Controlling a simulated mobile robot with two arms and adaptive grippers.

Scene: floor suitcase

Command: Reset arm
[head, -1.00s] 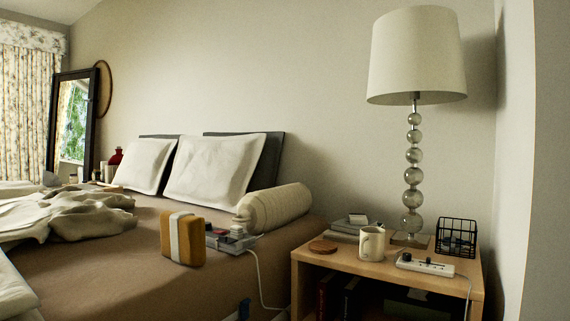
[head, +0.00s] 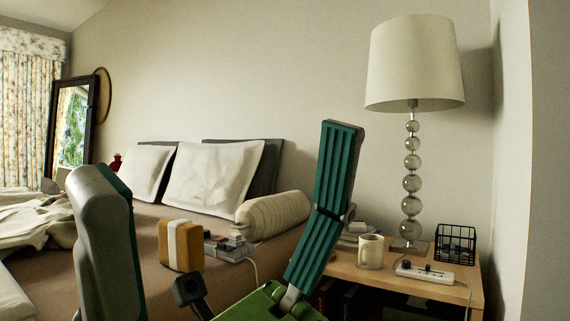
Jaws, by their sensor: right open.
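My right gripper (head: 216,152) is large and close to the camera in the head view. Its two teal-lined fingers point up and stand wide apart, with part of its green body at the bottom edge. It is open, and I see nothing held between the fingers. The bed, pillows and a mustard box with a white band (head: 172,246) show in the gap, farther back. My left gripper is not in the view.
A wooden nightstand (head: 424,287) at the right holds a tall lamp (head: 414,65), a mug (head: 370,251), a power strip (head: 424,274) and a black wire basket (head: 456,243). The bed (head: 146,282) fills the left. The wall above is clear.

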